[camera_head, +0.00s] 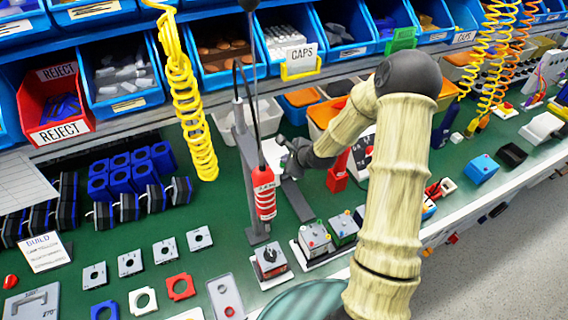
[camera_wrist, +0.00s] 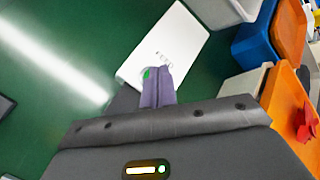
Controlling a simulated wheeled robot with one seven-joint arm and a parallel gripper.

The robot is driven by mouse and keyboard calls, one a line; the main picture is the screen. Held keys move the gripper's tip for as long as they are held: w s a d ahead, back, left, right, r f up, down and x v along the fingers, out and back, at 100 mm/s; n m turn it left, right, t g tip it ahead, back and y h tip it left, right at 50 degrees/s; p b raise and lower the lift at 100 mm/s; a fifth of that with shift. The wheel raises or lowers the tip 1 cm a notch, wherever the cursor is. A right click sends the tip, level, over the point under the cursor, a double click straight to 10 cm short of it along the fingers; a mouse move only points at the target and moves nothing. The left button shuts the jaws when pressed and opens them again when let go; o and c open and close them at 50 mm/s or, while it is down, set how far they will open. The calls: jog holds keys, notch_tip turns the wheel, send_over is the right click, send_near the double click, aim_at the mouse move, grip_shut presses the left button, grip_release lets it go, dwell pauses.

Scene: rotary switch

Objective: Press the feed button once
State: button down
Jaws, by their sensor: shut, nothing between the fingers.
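The feed button shows as a small green spot (camera_wrist: 147,73) at the lower end of a white plate (camera_wrist: 177,35) in the wrist view. Small dark lettering, blurred, sits just above it on the plate. My gripper (camera_wrist: 160,74) is shut and empty. Its purple-grey fingertips lie over the lower end of the plate and overlap part of the green button. I cannot tell whether they touch it. In the head view my gripper (camera_head: 286,152) reaches left over the bench behind the hanging red tool, and the button cannot be made out.
A red tool (camera_head: 264,192) hangs from a cable on a grey stand, close to my gripper. Orange and white bins (camera_head: 322,112) stand behind it. Small switch boxes (camera_head: 315,238) sit in front. A yellow coiled hose (camera_head: 190,115) hangs at left. Green bench is bare left of the plate.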

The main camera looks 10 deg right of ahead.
jog(key=shift+f, duration=0.25)
jog(key=shift+r, duration=0.15)
dwell(0.3)
jog(key=shift+r+p, duration=0.75)
jog(key=shift+p, duration=0.15)
notch_tip(320, 180, up, 5)
jog(key=p, duration=0.5)
dwell(0.5)
